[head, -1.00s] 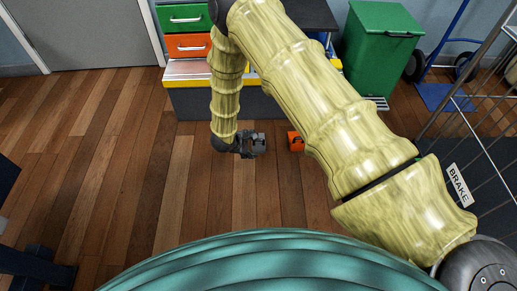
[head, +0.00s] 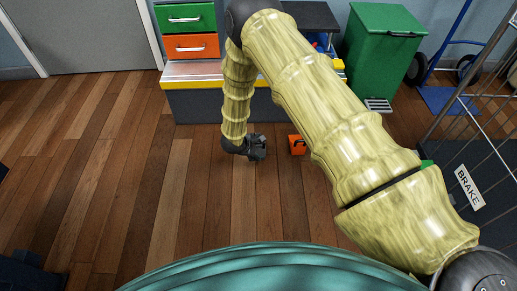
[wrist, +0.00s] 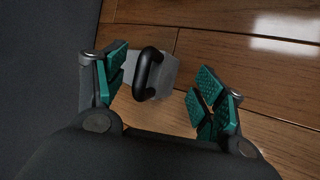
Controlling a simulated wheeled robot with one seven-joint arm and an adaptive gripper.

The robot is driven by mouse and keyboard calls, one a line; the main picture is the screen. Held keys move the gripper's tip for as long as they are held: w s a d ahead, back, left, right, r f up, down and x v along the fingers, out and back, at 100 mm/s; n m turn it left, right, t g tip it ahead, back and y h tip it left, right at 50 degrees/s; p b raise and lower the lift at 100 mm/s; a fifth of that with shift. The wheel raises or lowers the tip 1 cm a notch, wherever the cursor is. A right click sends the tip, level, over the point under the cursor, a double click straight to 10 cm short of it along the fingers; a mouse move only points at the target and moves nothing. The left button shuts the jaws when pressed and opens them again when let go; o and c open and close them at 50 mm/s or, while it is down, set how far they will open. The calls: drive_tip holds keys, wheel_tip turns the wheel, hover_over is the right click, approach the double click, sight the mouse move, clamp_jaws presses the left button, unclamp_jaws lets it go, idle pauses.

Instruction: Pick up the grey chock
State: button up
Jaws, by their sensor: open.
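The grey chock (wrist: 168,78) lies on the wooden floor in the wrist view, with its black loop handle (wrist: 143,74) facing up at me. My gripper (wrist: 161,90) is open, with its green-padded fingers on either side of the chock. The chock is closer to the left finger, with a gap of bare floor on the right. I cannot tell whether the left pad touches it. In the head view my gripper (head: 258,148) is low near the floor, and the chock cannot be made out clearly there.
An orange chock (head: 297,145) lies on the floor just right of my gripper. A drawer cabinet (head: 195,108) stands behind, with a green bin (head: 378,50) and a wire cart (head: 485,150) at the right. The floor (head: 120,170) at left is clear.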

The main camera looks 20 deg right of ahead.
sight(261, 148)
drive_tip(key=shift+b+x, duration=1)
drive_tip(key=shift+x, duration=0.8)
drive_tip(key=shift+r, duration=0.15)
drive_tip(key=c, duration=1.4)
